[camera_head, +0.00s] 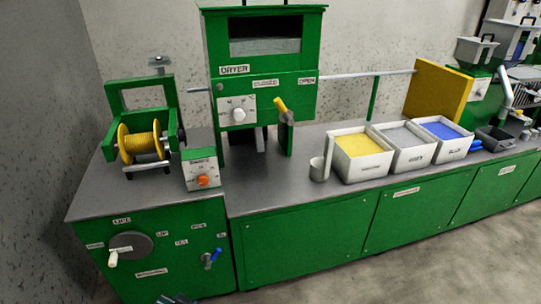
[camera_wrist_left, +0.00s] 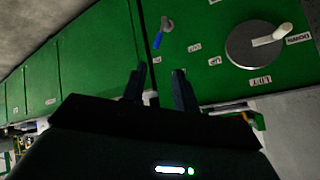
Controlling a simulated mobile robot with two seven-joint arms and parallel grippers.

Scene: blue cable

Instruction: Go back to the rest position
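My left gripper (camera_wrist_left: 160,82) shows in the left wrist view with its two dark fingers apart and nothing between them. It points at the green cabinet front, which has a grey dial with a white handle (camera_wrist_left: 267,38) and a small blue-handled lever (camera_wrist_left: 158,38). In the head view only dark tips of a gripper (camera_head: 176,298) show at the bottom edge, below the cabinet front. My right gripper is not in view.
The floor at front right is clear.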

